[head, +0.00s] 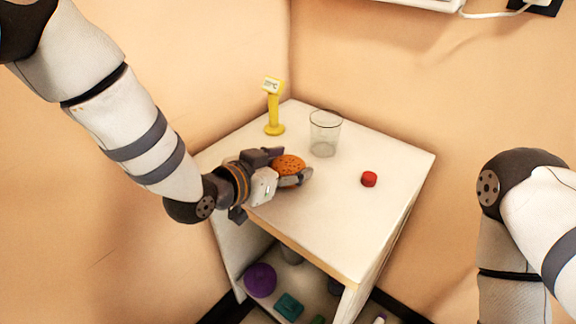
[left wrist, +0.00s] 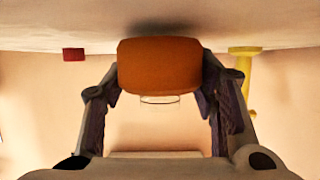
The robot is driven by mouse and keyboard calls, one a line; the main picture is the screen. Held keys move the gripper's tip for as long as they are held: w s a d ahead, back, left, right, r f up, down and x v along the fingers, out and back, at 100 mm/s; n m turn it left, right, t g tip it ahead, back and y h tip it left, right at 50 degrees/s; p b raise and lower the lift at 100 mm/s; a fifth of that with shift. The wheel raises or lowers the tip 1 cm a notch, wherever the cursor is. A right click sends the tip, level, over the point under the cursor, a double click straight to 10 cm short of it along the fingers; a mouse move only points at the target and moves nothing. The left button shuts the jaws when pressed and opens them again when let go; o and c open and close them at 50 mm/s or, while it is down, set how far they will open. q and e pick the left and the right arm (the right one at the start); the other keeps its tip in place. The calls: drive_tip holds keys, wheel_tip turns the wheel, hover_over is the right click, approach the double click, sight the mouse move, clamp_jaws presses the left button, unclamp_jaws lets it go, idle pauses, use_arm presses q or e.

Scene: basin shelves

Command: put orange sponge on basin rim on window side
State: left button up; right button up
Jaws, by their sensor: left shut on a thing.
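The orange sponge (head: 289,163) is rounded, with dark specks. My left gripper (head: 291,167) is shut on it, over the white top of a shelf unit (head: 330,235). In the left wrist view the sponge (left wrist: 158,65) sits between the two fingers, close to the white top, which shows upside down. I cannot tell whether the sponge touches the top. My right arm is at the right of the head view, with its gripper out of sight. No basin or window is in view.
On the white top stand a clear glass (head: 325,134), a yellow stand-like thing (head: 273,108) and a small red piece (head: 369,179). A purple round thing (head: 260,280) and a teal block (head: 289,306) lie on the lower shelf. The top's front right is clear.

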use_arm(q)
drive_tip(key=shift+f, duration=0.2)
drive_tip(key=shift+f, duration=0.15)
drive_tip(key=o, duration=0.8)
drive_tip(key=shift+o, duration=0.2)
